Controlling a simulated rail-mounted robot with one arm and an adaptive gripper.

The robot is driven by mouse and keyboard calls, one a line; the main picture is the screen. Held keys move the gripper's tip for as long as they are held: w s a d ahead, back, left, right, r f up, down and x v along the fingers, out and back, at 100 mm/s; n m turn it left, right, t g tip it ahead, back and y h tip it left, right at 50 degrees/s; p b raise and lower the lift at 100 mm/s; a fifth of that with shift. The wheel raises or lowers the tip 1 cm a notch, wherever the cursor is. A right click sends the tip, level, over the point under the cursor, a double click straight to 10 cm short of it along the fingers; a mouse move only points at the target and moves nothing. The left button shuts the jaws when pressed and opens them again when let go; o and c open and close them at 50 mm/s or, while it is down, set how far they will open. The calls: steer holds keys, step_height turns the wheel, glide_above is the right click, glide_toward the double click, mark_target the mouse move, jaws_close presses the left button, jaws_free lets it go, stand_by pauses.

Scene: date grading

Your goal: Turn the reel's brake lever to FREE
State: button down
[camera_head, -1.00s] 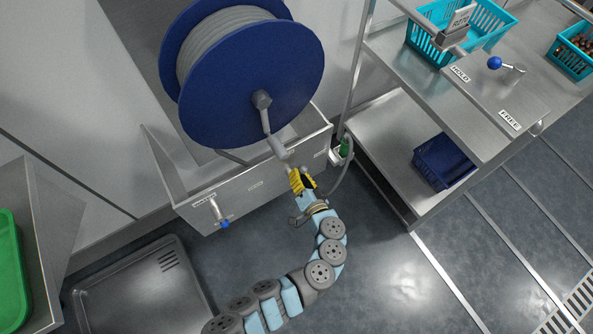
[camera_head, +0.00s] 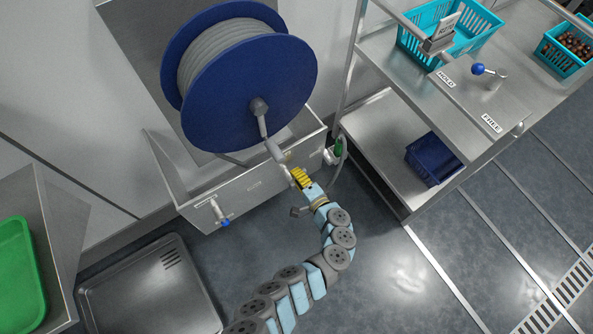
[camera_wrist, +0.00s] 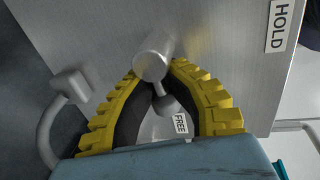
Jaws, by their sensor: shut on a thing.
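My gripper (camera_head: 298,176) is at the steel trough's front, below the blue hose reel (camera_head: 220,110). In the wrist view its yellow ribbed fingers (camera_wrist: 160,85) close around a grey brake lever (camera_wrist: 165,104). The lever has a thick round post and a thin rod with a rounded end between the dark pads. The FREE label (camera_wrist: 180,122) shows just beyond the lever's end, between the fingers. The HOLD label (camera_wrist: 279,25) is at upper right, away from the lever's end.
A blue-knobbed valve (camera_head: 224,222) is on the trough's left front. At right, a steel bench (camera_head: 400,55) carries another blue-knobbed lever (camera_head: 478,69) with HOLD and FREE labels. Open floor lies in front.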

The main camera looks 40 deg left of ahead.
steer(key=shift+s+d+f, duration=0.1)
steer(key=shift+f, duration=0.15)
stand_by(0.3)
steer(key=c, duration=1)
jaws_free()
steer(key=shift+c, duration=0.2)
steer(key=shift+r, duration=0.1)
steer(key=shift+d, duration=0.1)
steer(key=v, duration=1.1)
steer(key=shift+d+r, duration=0.15)
steer(key=shift+d, duration=0.2)
